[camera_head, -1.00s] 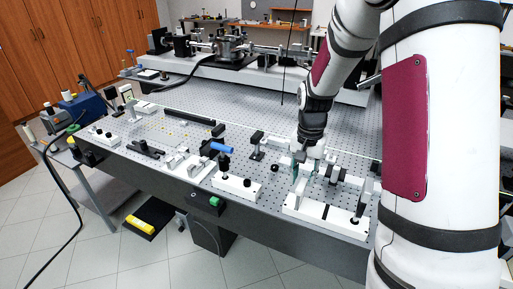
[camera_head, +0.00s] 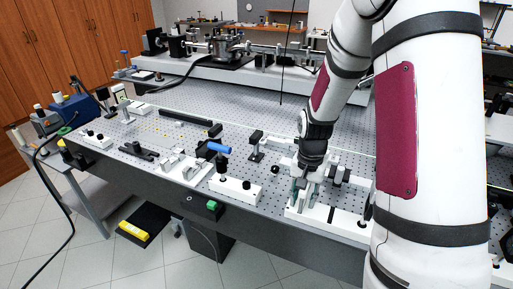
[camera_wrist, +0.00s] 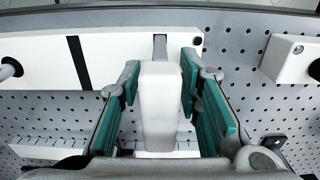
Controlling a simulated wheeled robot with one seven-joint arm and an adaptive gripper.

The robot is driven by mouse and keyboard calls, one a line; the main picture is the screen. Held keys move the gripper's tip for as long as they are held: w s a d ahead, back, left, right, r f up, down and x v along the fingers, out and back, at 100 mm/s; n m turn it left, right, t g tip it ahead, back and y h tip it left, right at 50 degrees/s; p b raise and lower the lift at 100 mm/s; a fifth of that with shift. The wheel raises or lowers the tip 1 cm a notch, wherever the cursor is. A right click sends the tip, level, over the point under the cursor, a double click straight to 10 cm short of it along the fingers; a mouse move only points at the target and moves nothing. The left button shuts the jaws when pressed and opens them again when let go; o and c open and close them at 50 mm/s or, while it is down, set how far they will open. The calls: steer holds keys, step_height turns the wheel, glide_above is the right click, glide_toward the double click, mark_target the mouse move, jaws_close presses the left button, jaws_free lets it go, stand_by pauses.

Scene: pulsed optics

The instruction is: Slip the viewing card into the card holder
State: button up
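My gripper (camera_wrist: 160,80), with teal finger pads, points down at the near right part of the optics table. In the wrist view its fingers stand on either side of an upright white block (camera_wrist: 158,105) with a narrow grey tab at its far end. The fingers are apart, with thin gaps seeming to show beside the block; contact is not clear. A long white base (camera_wrist: 120,60) with a black slot lies just beyond; it also shows in the head view (camera_head: 345,228). I cannot tell for sure which piece is the viewing card or the card holder.
The perforated table (camera_head: 240,115) carries several mounts. A white base with black knobs (camera_head: 236,190) and a blue-handled tool (camera_head: 219,147) stand to the left. A white block (camera_wrist: 288,58) stands at the right in the wrist view. A raised white shelf (camera_head: 200,75) runs along the back.

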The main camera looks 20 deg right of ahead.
jaws_close()
steer(key=shift+r+p, duration=1.65)
steer(key=shift+r, duration=1.85)
steer(key=shift+r, duration=0.1)
steer(key=shift+r+p, duration=0.75)
steer(key=shift+r, duration=1.15)
